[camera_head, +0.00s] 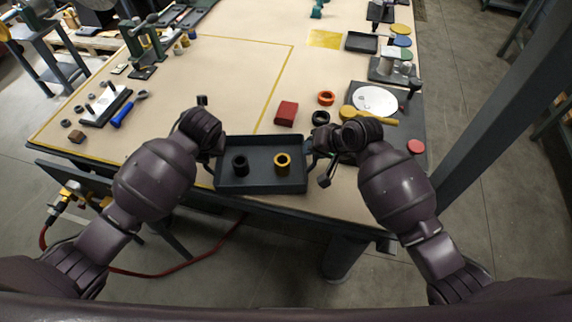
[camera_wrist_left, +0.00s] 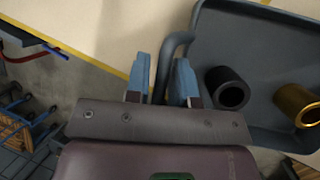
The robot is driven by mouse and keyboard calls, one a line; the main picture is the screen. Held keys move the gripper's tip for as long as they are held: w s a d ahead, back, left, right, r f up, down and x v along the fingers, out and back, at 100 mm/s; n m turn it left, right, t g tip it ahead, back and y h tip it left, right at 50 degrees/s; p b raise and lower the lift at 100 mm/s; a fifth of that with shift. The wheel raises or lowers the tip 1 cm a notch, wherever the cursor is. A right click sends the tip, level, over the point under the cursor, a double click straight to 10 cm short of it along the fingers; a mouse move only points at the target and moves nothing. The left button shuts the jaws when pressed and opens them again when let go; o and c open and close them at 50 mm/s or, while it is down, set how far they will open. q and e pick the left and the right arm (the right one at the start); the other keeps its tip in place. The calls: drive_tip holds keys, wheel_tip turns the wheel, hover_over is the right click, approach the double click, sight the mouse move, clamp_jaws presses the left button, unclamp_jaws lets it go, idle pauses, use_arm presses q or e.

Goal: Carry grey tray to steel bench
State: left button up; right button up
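The grey tray (camera_head: 232,184) is at the table's near edge, between my two hands. A black ring-shaped part (camera_head: 240,164) and a yellow one (camera_head: 282,163) stand in it. The tray also fills the right of the left wrist view (camera_wrist_left: 250,50). My left gripper (camera_wrist_left: 163,68) has its blue fingers on either side of the tray's end handle, with a gap between them. My right gripper (camera_head: 313,157) is at the tray's right end; its fingertips are too small and dark to read. I cannot tell whether the tray touches the table.
The table (camera_head: 190,75) carries a red block (camera_head: 286,113), an orange ring (camera_head: 326,97) and a black ring (camera_head: 320,117) just beyond the tray. A dark plate with a white disc (camera_head: 375,100) lies right. A blue-handled tool (camera_head: 128,110) lies left. A grey post stands right.

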use_arm(q)
drive_tip(key=shift+o, duration=1.2)
drive_tip(key=shift+r, duration=0.1)
use_arm(e)
drive_tip(key=shift+o, duration=1.2)
drive_tip(key=shift+r, duration=0.1)
use_arm(q)
drive_tip(key=shift+d, duration=0.1)
use_arm(e)
drive_tip(key=shift+a, duration=0.1)
use_arm(q)
drive_tip(key=shift+r, duration=0.1)
use_arm(e)
drive_tip(key=shift+r, duration=0.45)
use_arm(q)
drive_tip(key=v, duration=1.1)
drive_tip(key=shift+s+r, duration=0.15)
drive_tip(key=shift+r, duration=0.2)
use_arm(e)
wheel_tip(320, 180, up, 9)
drive_tip(key=shift+r, duration=0.1)
